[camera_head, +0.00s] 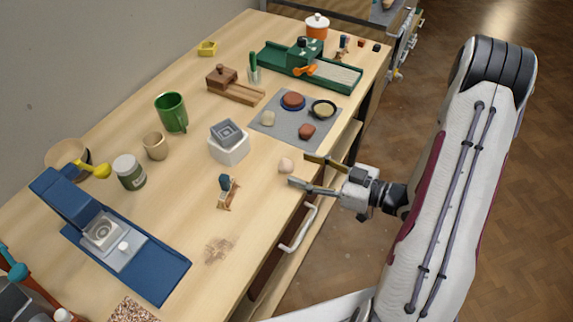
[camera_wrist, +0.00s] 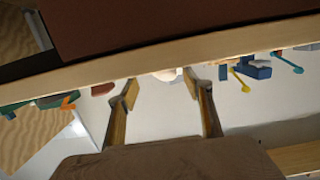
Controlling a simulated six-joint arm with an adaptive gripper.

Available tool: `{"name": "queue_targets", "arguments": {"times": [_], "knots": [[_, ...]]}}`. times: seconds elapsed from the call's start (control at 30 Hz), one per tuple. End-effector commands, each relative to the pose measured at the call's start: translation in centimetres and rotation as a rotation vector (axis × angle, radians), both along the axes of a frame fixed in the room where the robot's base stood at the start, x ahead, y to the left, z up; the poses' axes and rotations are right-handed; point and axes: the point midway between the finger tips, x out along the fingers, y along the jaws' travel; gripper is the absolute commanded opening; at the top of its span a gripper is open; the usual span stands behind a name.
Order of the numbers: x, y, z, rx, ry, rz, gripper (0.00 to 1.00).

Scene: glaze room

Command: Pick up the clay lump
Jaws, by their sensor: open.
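A white block with a grey top (camera_head: 229,145) and a small wooden figure (camera_head: 228,192) stand left. A white handle (camera_head: 300,230) juts from the table front.

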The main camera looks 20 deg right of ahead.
Motion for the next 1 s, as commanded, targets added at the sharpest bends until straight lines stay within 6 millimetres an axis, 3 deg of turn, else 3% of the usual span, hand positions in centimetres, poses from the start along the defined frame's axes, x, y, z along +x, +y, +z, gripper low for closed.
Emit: {"name": "queue_targets", "arguments": {"times": [0.27, 1.0], "knots": [[0.2, 0.4, 0.0, 0.0, 0.0, 0.002, 0.51], [3.1, 4.2, -0.3, 0.0, 0.0, 0.001, 0.51]]}}
